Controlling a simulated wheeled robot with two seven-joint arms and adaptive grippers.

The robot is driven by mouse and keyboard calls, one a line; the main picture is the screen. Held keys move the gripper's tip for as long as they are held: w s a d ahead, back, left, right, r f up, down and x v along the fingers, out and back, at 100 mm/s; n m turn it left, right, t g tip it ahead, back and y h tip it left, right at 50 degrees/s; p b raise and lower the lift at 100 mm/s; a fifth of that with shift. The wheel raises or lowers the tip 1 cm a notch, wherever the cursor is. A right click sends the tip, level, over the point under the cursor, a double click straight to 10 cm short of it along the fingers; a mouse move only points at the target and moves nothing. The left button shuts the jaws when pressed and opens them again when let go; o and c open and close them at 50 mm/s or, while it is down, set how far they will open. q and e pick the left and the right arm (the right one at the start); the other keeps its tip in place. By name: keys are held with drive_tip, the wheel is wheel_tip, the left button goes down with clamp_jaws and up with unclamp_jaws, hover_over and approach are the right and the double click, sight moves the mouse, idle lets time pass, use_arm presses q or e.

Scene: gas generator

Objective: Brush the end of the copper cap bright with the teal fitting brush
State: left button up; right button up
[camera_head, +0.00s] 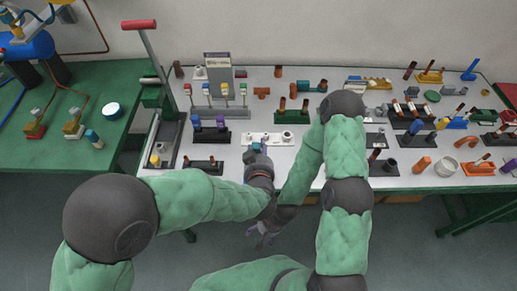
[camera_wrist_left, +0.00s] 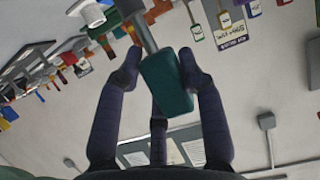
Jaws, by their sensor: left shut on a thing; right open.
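My left gripper (camera_head: 256,160) is at the front edge of the white table, left of its middle. It is shut on the teal handle of the fitting brush (camera_wrist_left: 168,84). The brush's grey shaft runs up out of the left wrist view, so its bristle end is not seen there. In the head view a small teal bit of the brush (camera_head: 256,147) shows at the fingers. My right gripper (camera_head: 263,233) is lower, in front of the table over the floor, open and empty. Several copper-coloured pieces stand on the table; I cannot tell which is the copper cap.
A white fixture plate (camera_head: 272,137) lies just beyond the left gripper. A tall red-handled lever press (camera_head: 155,90) stands at the table's left end. Stands and fittings crowd the right half (camera_head: 445,115).

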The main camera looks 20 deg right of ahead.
use_arm(q)
drive_tip(key=shift+f+b, duration=0.6)
drive_tip(key=shift+f, duration=0.45)
